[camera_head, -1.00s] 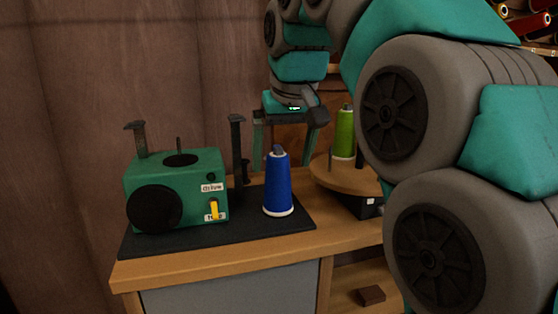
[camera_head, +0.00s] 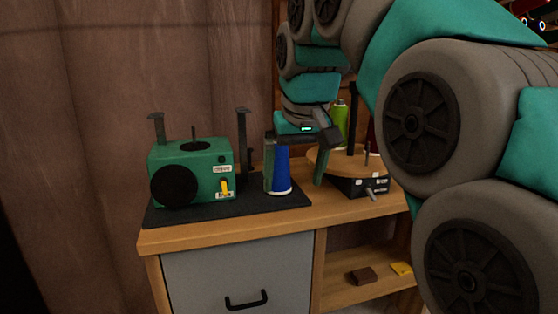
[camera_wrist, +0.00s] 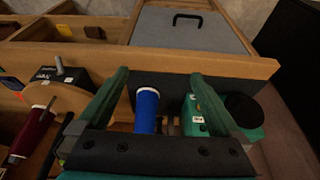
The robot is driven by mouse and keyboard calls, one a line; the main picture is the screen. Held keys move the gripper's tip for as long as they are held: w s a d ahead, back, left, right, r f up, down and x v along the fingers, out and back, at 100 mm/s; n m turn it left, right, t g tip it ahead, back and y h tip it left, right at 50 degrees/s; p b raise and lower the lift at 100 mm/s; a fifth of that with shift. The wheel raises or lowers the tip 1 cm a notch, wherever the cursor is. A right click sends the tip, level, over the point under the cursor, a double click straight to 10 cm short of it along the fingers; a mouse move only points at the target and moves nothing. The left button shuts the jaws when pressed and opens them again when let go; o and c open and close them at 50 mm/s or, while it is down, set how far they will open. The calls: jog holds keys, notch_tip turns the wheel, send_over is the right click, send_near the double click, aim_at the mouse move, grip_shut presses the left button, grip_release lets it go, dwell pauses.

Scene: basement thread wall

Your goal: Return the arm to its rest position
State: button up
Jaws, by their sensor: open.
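My gripper (camera_head: 294,187) is open, its two green fingers pointing down on either side of the blue thread cone (camera_head: 282,172). The cone stands upright on a black mat; its top is hidden by my gripper in the head view. In the wrist view, the blue cone (camera_wrist: 147,108) shows between the spread fingers of my gripper (camera_wrist: 160,75), nearer the left one. I cannot tell whether a finger touches it. My arm is bent, reaching from the right of the head view over the bench.
A green machine (camera_head: 205,168) with upright posts stands on the mat (camera_head: 165,214), left of the cone. A round wooden turntable (camera_head: 325,162) and a green cone (camera_head: 339,122) are to the right. The wrist view shows a dark red cone (camera_wrist: 32,133). A grey drawer (camera_head: 238,275) is below.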

jog(key=s+d+f+m+g, duration=0.1)
jog(key=s+d+f, duration=0.3)
jog(key=s+f, duration=0.5)
jog(key=s+d+f+m+g, duration=0.1)
jog(key=s+d+f, duration=0.3)
jog(key=s+f, duration=0.6)
jog(key=s+d+f+m+g+h, duration=0.1)
jog(key=s+d+f+g, duration=0.2)
jog(key=s+f, duration=0.6)
notch_tip(320, 180, down, 2)
jog(key=shift+s+d+f, duration=0.15)
jog(key=shift+s+d, duration=0.25)
jog(key=shift+d, duration=0.3)
